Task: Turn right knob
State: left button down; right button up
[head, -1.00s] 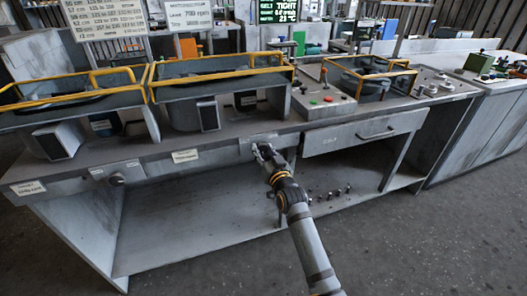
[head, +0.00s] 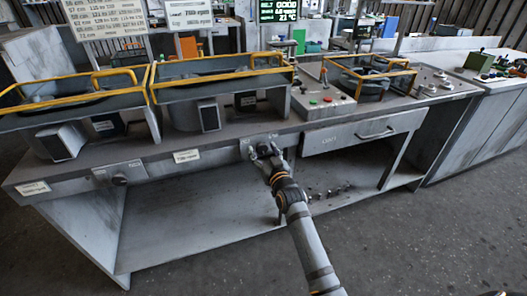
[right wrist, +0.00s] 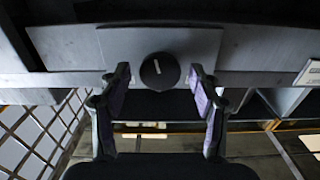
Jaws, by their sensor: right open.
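The right knob (head: 264,149) is a small dark knob on the front panel under the bench top. My right gripper (head: 267,154) is at the knob. In the right wrist view the gripper (right wrist: 160,80) is open, with one finger on each side of the knob and clear gaps to both. My left gripper is in neither view.
A left knob (head: 119,180) sits on the same front panel. A drawer (head: 362,134) with a dark handle is right of my gripper. Yellow-railed housings (head: 215,75) stand on the bench top. The lower shelf (head: 190,225) is mostly bare, with several small parts at its right.

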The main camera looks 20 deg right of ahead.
jog(key=shift+s, duration=0.15)
jog(key=s, duration=1.1)
jog(key=shift+s+d, duration=0.2)
jog(key=shift+s, duration=0.2)
